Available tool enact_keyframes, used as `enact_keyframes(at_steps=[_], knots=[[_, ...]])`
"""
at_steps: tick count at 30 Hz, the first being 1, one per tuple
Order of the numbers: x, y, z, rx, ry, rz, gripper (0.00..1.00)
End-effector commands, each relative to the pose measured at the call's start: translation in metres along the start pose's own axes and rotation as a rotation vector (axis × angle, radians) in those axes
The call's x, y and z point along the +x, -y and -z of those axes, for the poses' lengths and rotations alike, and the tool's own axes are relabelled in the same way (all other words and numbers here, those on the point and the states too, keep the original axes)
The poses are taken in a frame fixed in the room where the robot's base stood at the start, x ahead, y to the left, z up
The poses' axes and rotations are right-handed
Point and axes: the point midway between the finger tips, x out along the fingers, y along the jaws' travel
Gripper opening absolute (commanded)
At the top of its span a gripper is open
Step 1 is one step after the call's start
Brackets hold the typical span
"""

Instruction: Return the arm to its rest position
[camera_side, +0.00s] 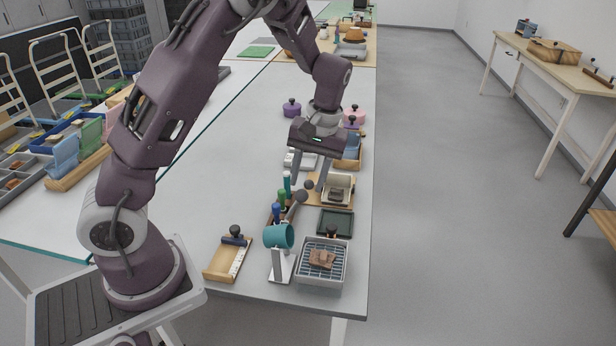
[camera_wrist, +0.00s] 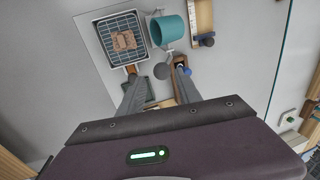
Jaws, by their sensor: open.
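My gripper (camera_side: 311,185) hangs over the white table with its two fingers spread apart and nothing between them. The open fingers also show in the wrist view (camera_wrist: 158,85). Below and in front of it, a brown sherd (camera_side: 321,258) rests on the wire rack of a grey tray (camera_side: 320,284). The tray and sherd (camera_wrist: 123,40) are at the upper left of the wrist view. A teal cylinder (camera_side: 278,236) on a white stand is beside the tray.
A dark green tray (camera_side: 336,222) and a beige box (camera_side: 338,187) sit near the fingers. Several coloured-handled tools (camera_side: 281,198) stand close to the gripper's left. A wooden holder (camera_side: 226,262) lies front left. Purple pots (camera_side: 291,107) stand farther back.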

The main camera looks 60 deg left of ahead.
Motion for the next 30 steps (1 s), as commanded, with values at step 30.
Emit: enact_keyframes(at_steps=[30], knots=[[-0.146, 0.102, -0.227, 0.726, -0.544, -0.375, 0.41]])
